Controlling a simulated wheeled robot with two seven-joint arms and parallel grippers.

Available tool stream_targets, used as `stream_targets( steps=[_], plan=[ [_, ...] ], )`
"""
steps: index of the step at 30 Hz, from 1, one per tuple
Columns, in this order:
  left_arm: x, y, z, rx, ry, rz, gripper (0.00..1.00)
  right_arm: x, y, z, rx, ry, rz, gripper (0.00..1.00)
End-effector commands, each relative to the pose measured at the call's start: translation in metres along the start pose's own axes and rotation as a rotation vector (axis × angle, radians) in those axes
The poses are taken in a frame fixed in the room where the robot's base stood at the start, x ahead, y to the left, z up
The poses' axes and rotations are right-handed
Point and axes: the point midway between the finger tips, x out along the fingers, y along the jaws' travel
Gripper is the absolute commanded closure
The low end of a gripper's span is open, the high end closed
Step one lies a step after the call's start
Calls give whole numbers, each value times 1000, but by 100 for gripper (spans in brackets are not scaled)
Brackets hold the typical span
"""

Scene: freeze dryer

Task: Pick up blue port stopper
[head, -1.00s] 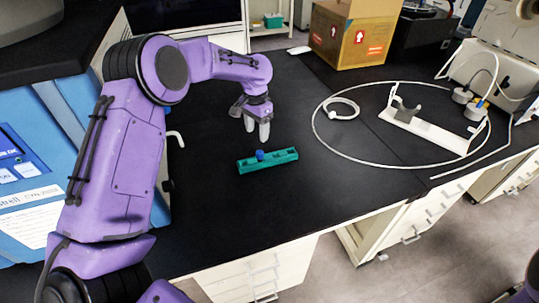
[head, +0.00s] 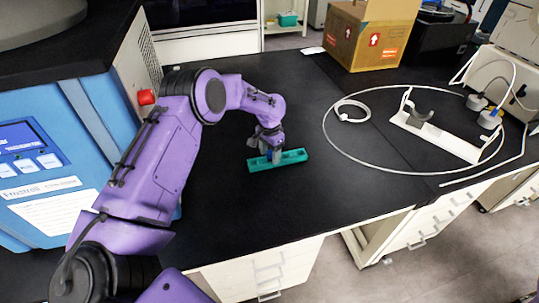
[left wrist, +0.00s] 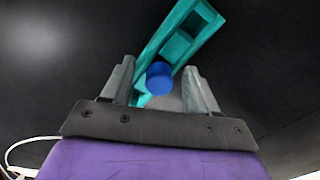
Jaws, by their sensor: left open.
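The blue port stopper (left wrist: 160,77) shows in the left wrist view between the two fingers of my left gripper (left wrist: 160,90). The fingers are open, one on each side of it, with small gaps visible. The stopper sits at the teal rack (left wrist: 192,25), which has open compartments. In the head view my left gripper (head: 271,157) is low over the left half of the rack (head: 292,158) on the black bench. There the stopper is mostly hidden by the fingers. My right gripper is not in view.
A cardboard box (head: 368,38) stands at the back. The blue-fronted machine (head: 50,150) is at the left. The bench in front of the rack is clear.

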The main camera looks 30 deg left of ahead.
Motion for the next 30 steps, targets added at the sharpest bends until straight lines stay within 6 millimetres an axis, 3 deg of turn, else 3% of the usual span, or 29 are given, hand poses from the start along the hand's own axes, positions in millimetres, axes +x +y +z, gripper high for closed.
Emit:
stream_targets(
  steps=[1, 6, 7, 16, 20, 23, 30],
  plan=[
    [0, 0, 0, 0, 0, 0, 41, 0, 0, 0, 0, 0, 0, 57],
    [0, 0, 0, 1, 0, 0, 96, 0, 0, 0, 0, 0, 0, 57],
    [0, 0, 0, 1, 0, 0, 100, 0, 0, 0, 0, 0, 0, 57],
    [-2, 0, 0, 1, 0, 0, 100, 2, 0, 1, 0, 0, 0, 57],
    [-11, 0, -1, 2, 2, -1, 100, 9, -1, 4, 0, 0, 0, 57],
    [-29, 0, -2, 2, 5, -2, 100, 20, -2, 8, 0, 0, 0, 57],
    [-93, 18, 50, 1, 5, -1, 100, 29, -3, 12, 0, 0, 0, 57]
  ],
)
